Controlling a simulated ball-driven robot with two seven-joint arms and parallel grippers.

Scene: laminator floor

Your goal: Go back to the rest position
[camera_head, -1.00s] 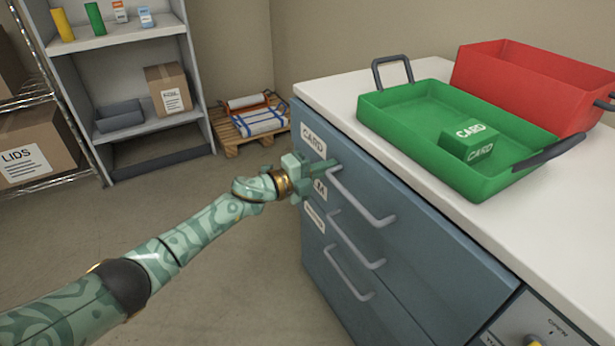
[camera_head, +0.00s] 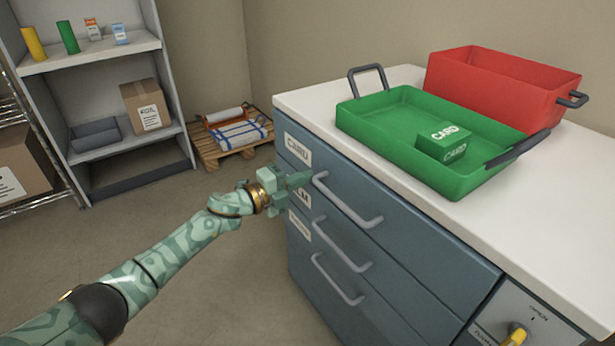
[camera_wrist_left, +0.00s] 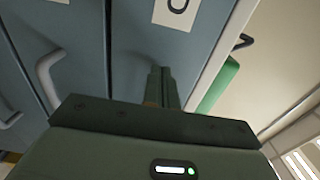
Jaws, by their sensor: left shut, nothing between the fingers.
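My left gripper (camera_head: 290,182) is shut and empty in front of the blue-grey drawer cabinet (camera_head: 400,262), near its upper left side. It is close to the handle of the top drawer (camera_head: 345,203), labelled CARD. I cannot tell whether it touches the drawer front. In the left wrist view the closed fingers (camera_wrist_left: 160,85) point at the drawer fronts. All drawers in view look shut. My right gripper is not in view.
On the white counter stand a green tray (camera_head: 365,128) holding a green CARD box (camera_head: 443,142), and a red bin (camera_head: 500,85). A grey shelf (camera_head: 120,150) and a pallet (camera_head: 215,155) stand at the back left. The floor between is clear.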

